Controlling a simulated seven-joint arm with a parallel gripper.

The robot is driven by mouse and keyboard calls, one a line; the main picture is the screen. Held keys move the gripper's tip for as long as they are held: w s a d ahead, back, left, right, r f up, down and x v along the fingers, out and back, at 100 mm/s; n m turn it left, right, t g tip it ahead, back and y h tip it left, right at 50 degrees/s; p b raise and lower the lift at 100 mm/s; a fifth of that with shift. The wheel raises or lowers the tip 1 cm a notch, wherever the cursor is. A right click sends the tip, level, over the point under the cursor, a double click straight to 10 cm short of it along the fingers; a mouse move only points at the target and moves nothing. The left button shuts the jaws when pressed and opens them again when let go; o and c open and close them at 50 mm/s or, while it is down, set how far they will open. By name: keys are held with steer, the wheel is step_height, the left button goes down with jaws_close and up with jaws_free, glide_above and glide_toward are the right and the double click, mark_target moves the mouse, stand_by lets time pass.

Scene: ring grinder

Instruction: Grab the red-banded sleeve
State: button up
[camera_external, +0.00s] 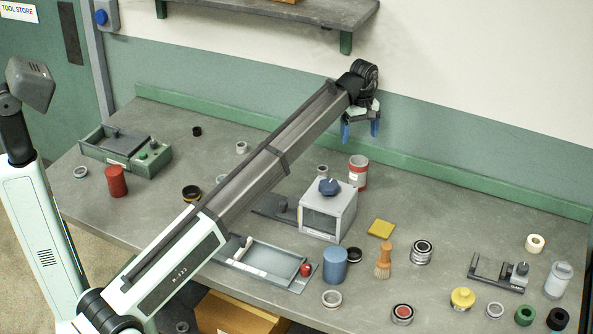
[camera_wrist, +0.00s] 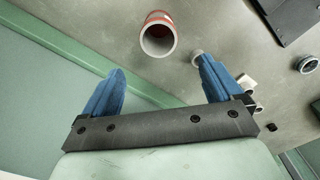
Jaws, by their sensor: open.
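The red-banded sleeve (camera_external: 358,173) is a hollow pale cylinder with red bands, standing upright on the bench behind the grey box-shaped machine. In the wrist view the sleeve (camera_wrist: 158,36) shows its open round end at the top middle, beyond my fingertips. My gripper (camera_external: 360,130) has blue fingers that point down and hangs above the bench, above the sleeve in the picture. In the wrist view my gripper (camera_wrist: 161,70) is open, with nothing between its fingers.
The grey machine (camera_external: 328,210) with a dark blue knob stands in front of the sleeve. A small pale ring (camera_external: 322,171) lies left of it. A green rail (camera_external: 440,180) runs along the wall behind. A yellow block (camera_external: 381,229) lies to the front right. Bench right of the sleeve is clear.

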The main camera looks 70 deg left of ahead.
mark_target(358, 169)
steer(key=shift+d+f+n, duration=0.1)
steer(key=shift+f+n, duration=0.65)
steer(key=shift+f, duration=1.55)
steer(key=shift+d+f+n, duration=0.15)
steer(key=shift+f+n, duration=0.55)
steer(key=shift+f, duration=1.6)
steer(key=shift+d+f+n, duration=0.1)
steer(key=shift+f+n, duration=0.65)
steer(key=shift+f, duration=1.55)
steer(key=c, duration=1.1)
steer(key=shift+c, duration=0.2)
